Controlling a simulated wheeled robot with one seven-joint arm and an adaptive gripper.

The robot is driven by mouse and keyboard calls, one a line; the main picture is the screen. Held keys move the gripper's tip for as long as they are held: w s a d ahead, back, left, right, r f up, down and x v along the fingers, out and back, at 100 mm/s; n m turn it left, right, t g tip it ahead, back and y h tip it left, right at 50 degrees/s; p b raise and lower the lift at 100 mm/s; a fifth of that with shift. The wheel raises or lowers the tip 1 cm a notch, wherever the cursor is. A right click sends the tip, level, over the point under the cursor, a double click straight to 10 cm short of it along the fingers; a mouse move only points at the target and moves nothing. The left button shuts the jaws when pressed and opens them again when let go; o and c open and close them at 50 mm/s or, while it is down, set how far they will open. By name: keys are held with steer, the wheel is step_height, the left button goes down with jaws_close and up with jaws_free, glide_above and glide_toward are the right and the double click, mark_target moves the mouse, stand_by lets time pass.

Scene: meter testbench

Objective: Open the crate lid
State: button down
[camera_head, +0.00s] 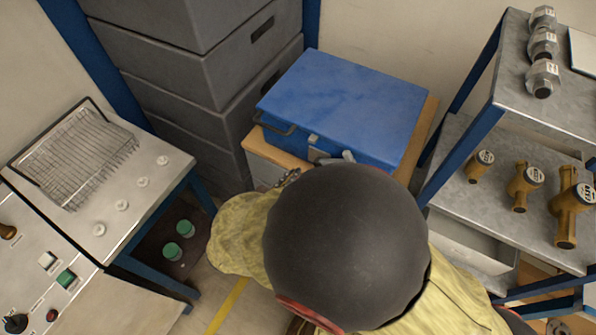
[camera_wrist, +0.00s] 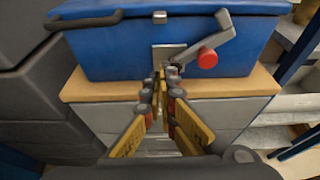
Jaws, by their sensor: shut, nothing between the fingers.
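A blue crate (camera_head: 345,100) with a flat closed lid (camera_head: 350,88) stands on a wooden-topped cabinet in the head view. In the wrist view the crate's front face (camera_wrist: 120,50) fills the upper part. A grey metal latch with a lever (camera_wrist: 212,42) and a red knob (camera_wrist: 207,58) is on that front face. My gripper (camera_wrist: 166,76) is shut and empty, with its fingertips at the lower part of the latch plate. I cannot tell whether they touch it. In the head view my arm hides most of the gripper and part of the crate's front.
A dark side handle (camera_wrist: 88,22) sticks out at the crate's left. Stacked grey boxes (camera_head: 200,75) stand close on the left. A metal shelf (camera_head: 480,190) with brass meters (camera_head: 524,186) is on the right. A bench with a wire basket (camera_head: 78,160) is at far left.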

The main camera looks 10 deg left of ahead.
steer(key=b+x, duration=0.2)
steer(key=x, duration=0.6)
steer(key=shift+w+d+r+b, duration=0.1)
steer(key=shift+r+b, duration=0.1)
steer(key=shift+r, duration=0.75)
steer(key=shift+w+r+b, duration=0.15)
steer(key=shift+r+b, duration=0.05)
steer(key=shift+r, duration=0.75)
steer(key=shift+r, duration=0.15)
